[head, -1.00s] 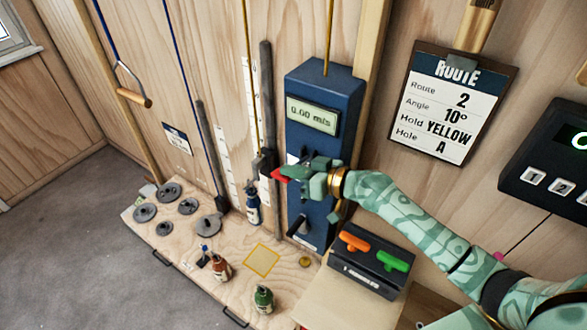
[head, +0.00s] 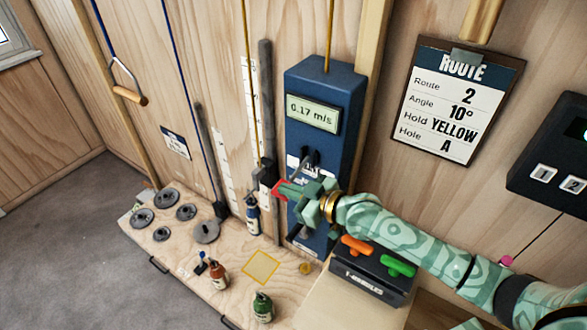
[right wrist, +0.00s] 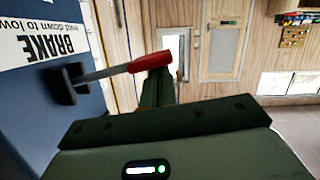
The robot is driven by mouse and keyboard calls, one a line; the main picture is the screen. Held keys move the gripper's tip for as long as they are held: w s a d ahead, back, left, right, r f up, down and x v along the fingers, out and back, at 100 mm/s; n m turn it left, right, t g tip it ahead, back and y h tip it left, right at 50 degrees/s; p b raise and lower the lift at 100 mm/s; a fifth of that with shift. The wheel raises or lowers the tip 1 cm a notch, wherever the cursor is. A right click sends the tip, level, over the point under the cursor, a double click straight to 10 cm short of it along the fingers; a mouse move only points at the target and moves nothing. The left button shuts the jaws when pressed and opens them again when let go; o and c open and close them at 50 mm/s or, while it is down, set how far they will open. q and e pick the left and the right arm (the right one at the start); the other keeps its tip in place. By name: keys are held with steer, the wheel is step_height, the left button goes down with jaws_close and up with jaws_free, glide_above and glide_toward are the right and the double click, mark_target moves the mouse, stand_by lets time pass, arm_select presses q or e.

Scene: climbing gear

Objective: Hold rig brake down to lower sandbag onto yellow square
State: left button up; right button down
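The rig is a blue box (head: 325,110) whose display reads 0.17 m/s. Its brake lever has a red handle (head: 280,190), which also shows in the right wrist view (right wrist: 150,62) at the end of a metal rod. My right gripper (head: 292,190) is at this handle, its fingers touching or very close to it. Whether the fingers are shut is hidden. The yellow square (head: 261,266) is an outline on the wooden platform, with nothing on it. I cannot make out a sandbag for certain. My left gripper is out of view.
Grey weight plates (head: 206,230) lie at the platform's left. A dark box with orange and green handles (head: 372,272) is below my right arm.

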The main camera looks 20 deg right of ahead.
mark_target(288, 182)
steer(key=shift+s+f, duration=0.15)
steer(key=shift+f, duration=0.4)
stand_by(1.6)
steer(key=r+p, duration=0.4)
steer(key=shift+s+a+r+p, duration=0.1)
steer(key=shift+a+r+p, duration=0.1)
steer(key=shift+r+p, duration=0.2)
steer(key=v, duration=1)
steer(key=shift+a+b, duration=0.3)
steer(key=shift+b, duration=0.1)
steer(key=shift+s+f, duration=0.1)
steer(key=shift+f, duration=0.05)
